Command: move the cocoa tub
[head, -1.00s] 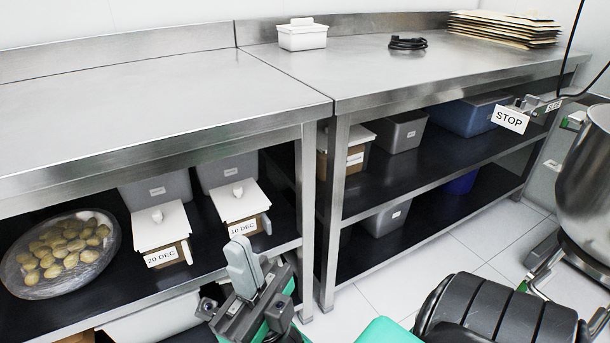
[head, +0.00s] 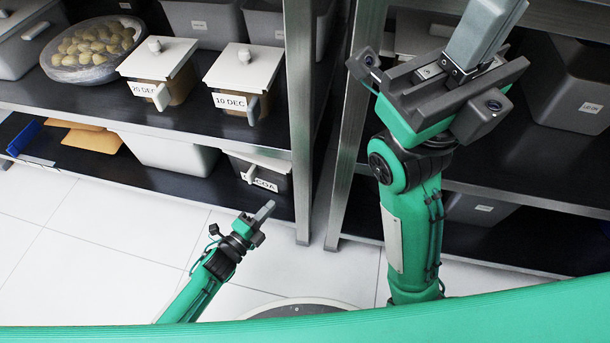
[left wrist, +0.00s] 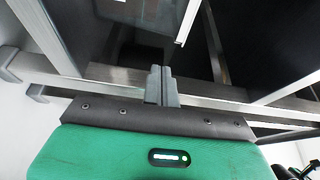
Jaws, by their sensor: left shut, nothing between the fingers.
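The cocoa tub (head: 261,172) is a dark grey tub with a pale lid and a white label whose end reads "COA". It sits on the lower shelf in the head view, near the shelf's right end, partly shaded by the shelf above. My left gripper (head: 265,210) is below and in front of it in the picture, apart from it, shut and empty. In the left wrist view its fingers (left wrist: 162,84) are together; I cannot clearly make out the tub there. My right gripper (head: 492,30) is raised at the upper right, fingers together, with nothing visible in it.
Tubs labelled 20 DEC (head: 160,75) and 10 DEC (head: 243,80) and a bowl of dough balls (head: 92,48) stand on the shelf above. A pale grey bin (head: 165,152) is left of the cocoa tub. Steel legs (head: 302,120) stand to its right. The floor in front is clear.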

